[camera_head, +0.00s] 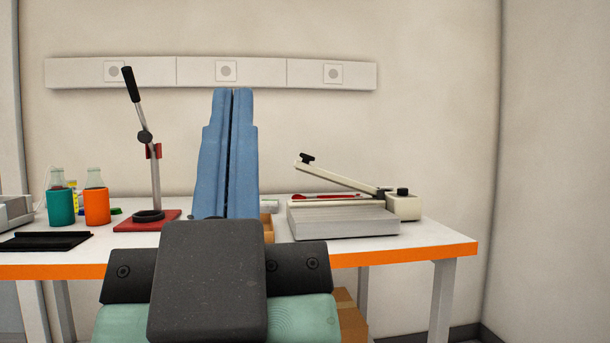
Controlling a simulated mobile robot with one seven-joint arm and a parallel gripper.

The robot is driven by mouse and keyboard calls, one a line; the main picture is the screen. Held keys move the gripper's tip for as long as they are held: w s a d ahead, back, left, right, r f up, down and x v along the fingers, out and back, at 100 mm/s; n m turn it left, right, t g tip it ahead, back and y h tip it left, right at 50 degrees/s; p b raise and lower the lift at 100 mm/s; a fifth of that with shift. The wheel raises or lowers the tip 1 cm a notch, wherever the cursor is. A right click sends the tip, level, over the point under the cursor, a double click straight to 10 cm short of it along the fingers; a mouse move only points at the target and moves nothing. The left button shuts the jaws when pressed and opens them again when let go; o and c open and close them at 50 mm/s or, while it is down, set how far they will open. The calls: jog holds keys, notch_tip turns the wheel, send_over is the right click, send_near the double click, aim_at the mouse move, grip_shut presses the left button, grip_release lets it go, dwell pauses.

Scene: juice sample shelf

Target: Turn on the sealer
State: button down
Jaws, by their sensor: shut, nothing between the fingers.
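The sealer (345,220) is a beige, low box with a raised lever arm (345,177) hinged at its right end. A black handle (307,158) tops the lever's upper left end. A black knob (403,191) sits on the beige housing at the right of the sealer. My gripper (233,92) points up in the middle of the picture, its two blue fingers together with nothing between them. It shows to the left of the sealer, apart from it in the picture. Any switch or light on the sealer is too small to tell.
The sealer stands on a white table with an orange edge (400,257). A lever press (155,180) on a red base, a teal cup (60,208), an orange cup (97,206) and a black tray (45,241) are at left. A wall strip (250,73) runs behind.

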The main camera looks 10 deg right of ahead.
notch_tip(320, 180, up, 38)
jog(key=p, duration=3.5)
jog(key=shift+f, duration=0.25)
